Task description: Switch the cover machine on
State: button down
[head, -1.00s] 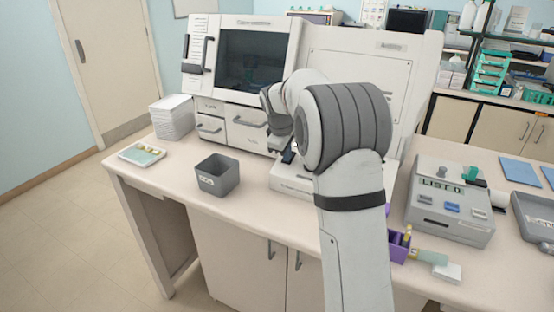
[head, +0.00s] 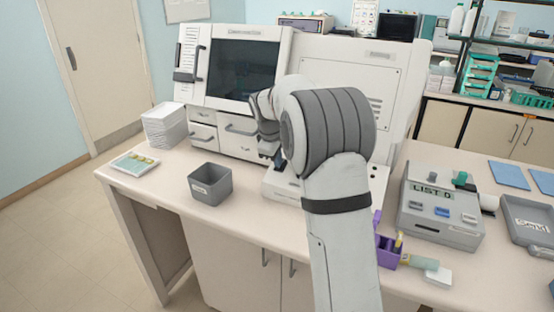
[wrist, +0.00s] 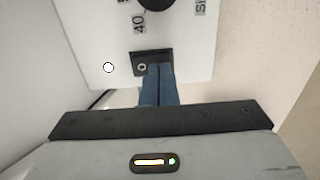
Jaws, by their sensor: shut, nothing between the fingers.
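A large white machine (head: 212,113) with a dark window (head: 243,70) stands at the back of the bench. A low white unit (head: 283,183) sits in front of it, partly hidden by my arm. In the wrist view, a white panel (wrist: 190,22) bears a black dial (wrist: 155,3), a "40" mark, a round white spot (wrist: 108,67) and a small black switch block (wrist: 140,65). My gripper (wrist: 158,70) is shut and empty. Its blue fingertips overlap the switch block's lower right; I cannot tell whether they touch it. The head view shows the gripper (head: 278,158) above the low unit.
A grey bin (head: 210,190), stacked white trays (head: 164,127) and a slide tray (head: 134,163) stand to the left. A grey box marked "LIST D" (head: 440,225) and a purple holder (head: 388,252) are to the right. The front left of the bench is clear.

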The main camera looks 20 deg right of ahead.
jog(key=s+a+p+v, duration=0.1)
jog(key=v, duration=1.3)
jog(key=shift+s+a+f, duration=0.15)
jog(key=shift+s+f, duration=0.05)
jog(key=shift+f, duration=0.2)
jog(key=s+f+m, duration=0.3)
jog(key=s, duration=0.8)
jog(key=s+a+f+m+y, duration=0.1)
jog(key=s+f+m, duration=0.2)
jog(key=s, duration=0.8)
jog(key=s+a+f+m+y, duration=0.1)
jog(key=s+f+m, duration=0.2)
jog(key=s, duration=0.8)
jog(key=shift+s+a+f+m, duration=0.15)
jog(key=shift+s+f+m, duration=0.2)
jog(key=shift+f, duration=0.35)
